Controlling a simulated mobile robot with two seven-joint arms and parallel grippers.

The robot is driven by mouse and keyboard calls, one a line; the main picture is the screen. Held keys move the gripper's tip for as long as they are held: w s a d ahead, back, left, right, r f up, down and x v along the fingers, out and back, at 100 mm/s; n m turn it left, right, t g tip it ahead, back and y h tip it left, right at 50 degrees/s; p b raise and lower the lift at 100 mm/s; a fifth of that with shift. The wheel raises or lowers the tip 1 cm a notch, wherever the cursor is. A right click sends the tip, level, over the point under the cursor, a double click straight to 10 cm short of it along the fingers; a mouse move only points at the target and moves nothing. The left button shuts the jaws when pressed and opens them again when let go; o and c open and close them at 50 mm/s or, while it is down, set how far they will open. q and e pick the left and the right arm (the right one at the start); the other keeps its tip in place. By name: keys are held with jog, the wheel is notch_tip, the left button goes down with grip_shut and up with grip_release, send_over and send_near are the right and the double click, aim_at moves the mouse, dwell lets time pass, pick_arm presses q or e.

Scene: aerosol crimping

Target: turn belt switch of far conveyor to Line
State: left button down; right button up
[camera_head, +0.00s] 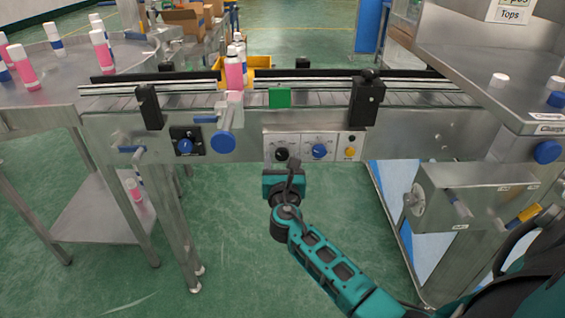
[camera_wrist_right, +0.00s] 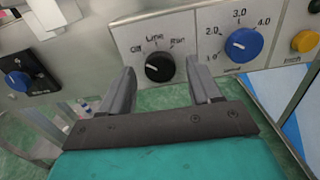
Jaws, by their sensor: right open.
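The black belt switch (camera_wrist_right: 159,67) sits on a light panel on the near face of the conveyor (camera_head: 325,100), with the labels Off, Line and Run around it. Its white mark appears to lie toward the left, on the Off side. In the head view the switch (camera_head: 281,154) shows just above my right gripper (camera_head: 291,168). In the right wrist view my right gripper (camera_wrist_right: 160,74) is open, with one finger on each side of the switch and the fingertips close to the panel. I cannot tell whether they touch the knob. My left gripper is not in view.
A blue speed dial (camera_wrist_right: 243,44) is right of the switch, with a yellow button (camera_head: 350,151) beyond. Another blue knob on a black plate (camera_head: 186,144) is to the left. Pink bottles (camera_head: 22,68) stand on the left table. A steel box (camera_head: 470,195) is at right.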

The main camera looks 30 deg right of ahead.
jog(key=c, duration=1)
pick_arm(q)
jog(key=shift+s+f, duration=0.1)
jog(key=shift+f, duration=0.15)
pick_arm(e)
jog(key=shift+c, duration=0.2)
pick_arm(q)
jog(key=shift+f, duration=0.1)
pick_arm(e)
jog(key=shift+m, duration=0.3)
jog(key=shift+m+b, duration=0.3)
jog(key=m+b, duration=0.1)
jog(key=m, duration=0.2)
jog(key=shift+f, duration=0.1)
jog(key=m+b, duration=0.2)
jog(key=m, duration=0.1)
jog(key=shift+m, duration=0.4)
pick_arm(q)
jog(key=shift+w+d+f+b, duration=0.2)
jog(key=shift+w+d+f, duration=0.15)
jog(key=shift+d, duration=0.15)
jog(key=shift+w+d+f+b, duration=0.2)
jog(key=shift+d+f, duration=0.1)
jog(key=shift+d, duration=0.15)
pick_arm(e)
jog(key=shift+m, duration=0.8)
